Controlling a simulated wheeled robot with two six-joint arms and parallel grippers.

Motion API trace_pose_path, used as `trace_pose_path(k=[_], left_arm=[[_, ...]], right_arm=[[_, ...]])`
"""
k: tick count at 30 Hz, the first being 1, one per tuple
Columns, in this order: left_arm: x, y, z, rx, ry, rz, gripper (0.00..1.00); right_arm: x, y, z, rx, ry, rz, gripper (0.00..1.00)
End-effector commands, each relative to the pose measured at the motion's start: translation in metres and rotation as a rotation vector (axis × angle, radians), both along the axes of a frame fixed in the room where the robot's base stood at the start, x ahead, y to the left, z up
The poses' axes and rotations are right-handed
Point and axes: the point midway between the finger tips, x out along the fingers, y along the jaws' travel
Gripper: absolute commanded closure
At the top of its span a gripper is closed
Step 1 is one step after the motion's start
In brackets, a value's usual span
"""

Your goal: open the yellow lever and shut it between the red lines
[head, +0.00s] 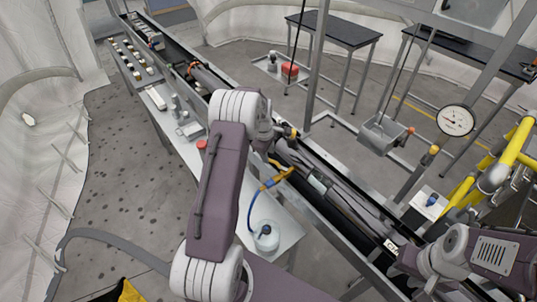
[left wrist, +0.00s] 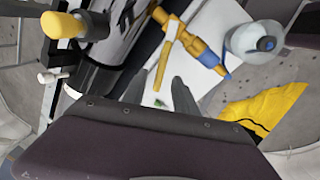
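The yellow lever shows in the left wrist view (left wrist: 161,68) as a thin bar running down from a yellow valve body (left wrist: 190,38) with a blue end. In the head view the valve (head: 275,182) sits at the conveyor edge on a blue hose. My left gripper (left wrist: 159,84) has its dark fingers apart, the lever's lower end showing in the gap between the fingertips; contact cannot be told. In the head view my arm mostly hides this gripper. My right gripper (head: 398,262) is low at the right; its fingers are unclear. A white dial gauge (head: 456,120) hangs at the right; red lines cannot be made out.
A yellow-tipped handle (left wrist: 62,25) stands left of the valve in the left wrist view. A clear bottle (head: 266,237) stands on the white side table near the hose. Yellow pipes (head: 497,175) are at the right. The floor at the left is mostly free.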

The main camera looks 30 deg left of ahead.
Motion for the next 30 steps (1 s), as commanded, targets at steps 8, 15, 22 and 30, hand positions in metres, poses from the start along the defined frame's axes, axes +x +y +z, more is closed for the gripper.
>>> trace_pose_path(k=[8,15,22,30], left_arm=[[0.004,0.000,-0.021,0.000,-0.001,0.000,0.66],[0.004,0.000,-0.021,0.000,-0.001,0.000,0.85],[0.004,0.000,-0.021,0.000,-0.001,0.001,1.00],[0.004,0.001,-0.021,0.001,-0.001,0.001,1.00]], right_arm=[[0.000,0.000,0.007,0.000,0.000,0.000,0.64],[0.000,0.000,0.006,0.000,0.000,0.000,0.64],[0.000,0.000,0.006,0.000,0.000,0.000,0.64],[0.000,0.000,0.006,0.000,0.000,0.000,0.64]])
